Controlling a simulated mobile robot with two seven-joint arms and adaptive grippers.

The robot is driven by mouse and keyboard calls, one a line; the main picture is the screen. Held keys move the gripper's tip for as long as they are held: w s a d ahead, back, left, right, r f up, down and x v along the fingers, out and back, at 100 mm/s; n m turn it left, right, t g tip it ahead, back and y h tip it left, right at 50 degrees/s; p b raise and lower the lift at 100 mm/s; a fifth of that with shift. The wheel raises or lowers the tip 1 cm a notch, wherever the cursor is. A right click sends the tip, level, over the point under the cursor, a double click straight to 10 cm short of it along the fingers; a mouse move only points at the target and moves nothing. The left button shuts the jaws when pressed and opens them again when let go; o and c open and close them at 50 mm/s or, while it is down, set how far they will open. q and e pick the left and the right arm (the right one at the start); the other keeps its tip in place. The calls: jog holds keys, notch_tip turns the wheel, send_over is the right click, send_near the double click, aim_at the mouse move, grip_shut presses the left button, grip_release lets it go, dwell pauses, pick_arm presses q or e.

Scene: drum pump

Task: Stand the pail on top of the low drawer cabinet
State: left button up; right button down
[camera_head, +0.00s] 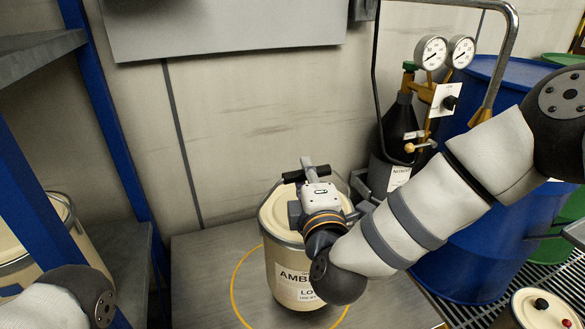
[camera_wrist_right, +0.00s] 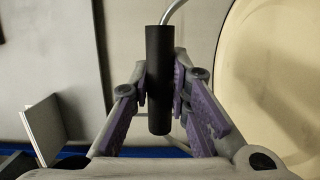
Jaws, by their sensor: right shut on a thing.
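The pail (camera_head: 296,275) is cream with a pale lid, a metal rim and a printed label. It looks upright over a grey metal top (camera_head: 205,268) marked with a yellow ring. That top appears to be the low drawer cabinet's; no drawers show. The pail's base is within the ring in the picture, but I cannot tell whether it rests there. My right gripper (camera_head: 308,174) is above the lid, shut on the black grip of the pail's wire handle (camera_wrist_right: 160,75). The lid (camera_wrist_right: 275,80) shows beside the fingers in the right wrist view. My left gripper is out of view.
A dark gas cylinder with gauges (camera_head: 400,135) stands behind right, near a blue drum (camera_head: 465,240). A blue-posted shelf (camera_head: 105,120) and another cream container (camera_head: 65,215) are at left. The grey top is clear left of the pail. A wall is behind.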

jog(key=shift+w+d, duration=0.2)
jog(key=shift+w, duration=0.05)
jog(key=shift+w+d+f+b, duration=0.1)
jog(key=shift+f+b, duration=0.15)
jog(key=shift+f, duration=0.7)
jog(key=shift+w+d+f+b, duration=0.1)
jog(key=shift+f+b, duration=0.1)
jog(key=shift+f, duration=0.85)
jog(key=c, duration=1.5)
grip_release()
jog(key=shift+s+f, duration=0.15)
jog(key=shift+f, duration=0.1)
